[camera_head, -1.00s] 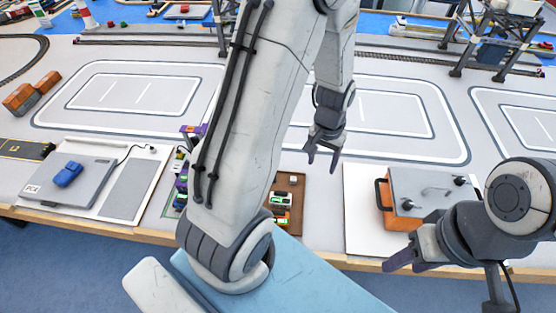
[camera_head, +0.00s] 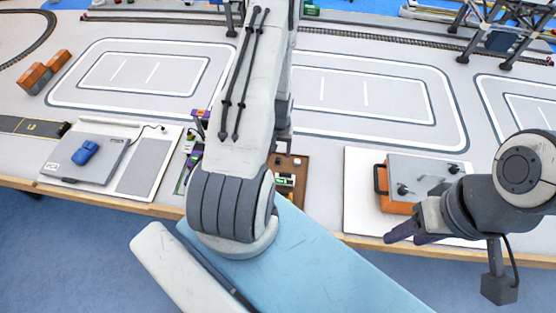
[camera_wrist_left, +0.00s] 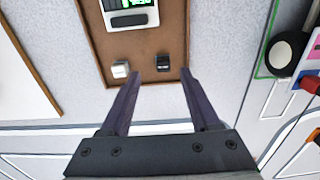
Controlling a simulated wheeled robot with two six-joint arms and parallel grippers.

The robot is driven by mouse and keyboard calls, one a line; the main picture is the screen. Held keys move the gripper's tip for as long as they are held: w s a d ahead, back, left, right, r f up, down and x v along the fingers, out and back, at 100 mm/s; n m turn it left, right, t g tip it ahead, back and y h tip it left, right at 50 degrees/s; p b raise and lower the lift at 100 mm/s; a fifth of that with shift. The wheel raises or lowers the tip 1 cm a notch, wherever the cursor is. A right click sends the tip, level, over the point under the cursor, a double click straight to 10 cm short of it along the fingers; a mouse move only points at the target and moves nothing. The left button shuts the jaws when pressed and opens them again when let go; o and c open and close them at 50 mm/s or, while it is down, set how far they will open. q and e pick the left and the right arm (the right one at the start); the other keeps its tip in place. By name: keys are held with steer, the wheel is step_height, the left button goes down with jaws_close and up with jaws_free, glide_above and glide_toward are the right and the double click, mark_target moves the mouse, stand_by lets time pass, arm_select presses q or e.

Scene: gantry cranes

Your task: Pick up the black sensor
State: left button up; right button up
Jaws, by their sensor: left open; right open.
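The black sensor (camera_wrist_left: 163,63) is a small dark block on a brown tray (camera_wrist_left: 88,32), near the tray's edge in the left wrist view. My left gripper (camera_wrist_left: 160,78) is open, with its purple fingertips close to the tray. The sensor appears between and just beyond the tips, not held. In the head view my left arm hides most of this gripper, and the sensor cannot be made out on the tray (camera_head: 300,163). My right gripper (camera_head: 408,233) is open and empty at the table's front edge, at the right.
A small white block (camera_wrist_left: 120,69) sits beside the black sensor. A device with a green screen (camera_wrist_left: 130,17) lies on the tray. An orange case with a grey top (camera_head: 425,175) stands right. A grey panel with a blue object (camera_head: 85,152) lies left.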

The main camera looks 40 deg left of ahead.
mark_target(278, 159)
arm_select(q)
steer(key=f, duration=0.1)
steer(key=f+b, duration=0.1)
steer(key=f, duration=0.1)
steer(key=f+b, duration=0.1)
steer(key=shift+a+f, duration=0.3)
steer(key=shift+f, duration=0.05)
steer(key=shift+r, duration=0.1)
jaws_close()
